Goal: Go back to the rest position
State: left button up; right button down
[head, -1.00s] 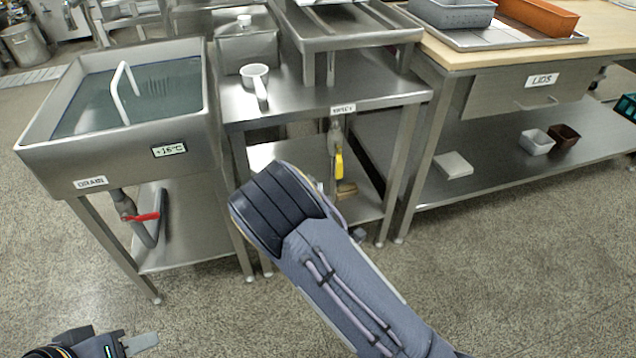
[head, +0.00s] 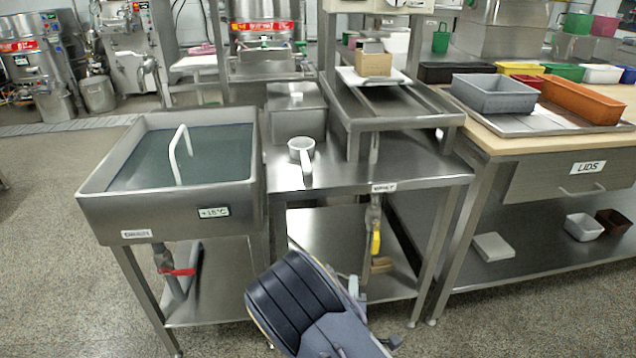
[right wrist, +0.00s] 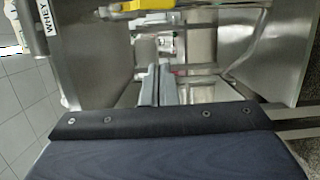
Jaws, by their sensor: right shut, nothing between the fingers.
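My right gripper (head: 355,290) is partly hidden behind my own dark right arm at the bottom middle of the head view. In the right wrist view its two grey fingers (right wrist: 158,85) are together with nothing between them. It is in front of the steel stand (head: 425,170) and touches nothing that I can make out. My left gripper is outside the head view.
A sink (head: 90,190) with a red-handled drain valve (head: 178,271) stands at the left. A white-handled dipper (head: 302,152) is on the stand, above a yellow valve handle (head: 376,243). A bench (head: 500,145) with moulds is at the right. Bare floor lies in front.

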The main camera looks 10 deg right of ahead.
jog(key=s+d+r+m+g+y, duration=0.2)
jog(key=s+r+m+g+y, duration=0.25)
jog(key=s, duration=0.45)
jog(key=s+d+r+m+g+y, duration=0.1)
jog(key=s+d+r+m+g, duration=0.15)
jog(key=s+r+m, duration=0.4)
jog(key=s+d+r+m+g+y, duration=0.1)
jog(key=s+r+m+g+y, duration=0.15)
jog(key=s+m+g, duration=0.65)
jog(key=s+r+n+t+p, duration=0.2)
jog(key=s+r+t+p, duration=0.1)
jog(key=r+p, duration=3.1)
jog(key=shift+d+n+t, duration=0.15)
jog(key=shift+n+t, duration=0.25)
jog(key=shift+t, duration=0.1)
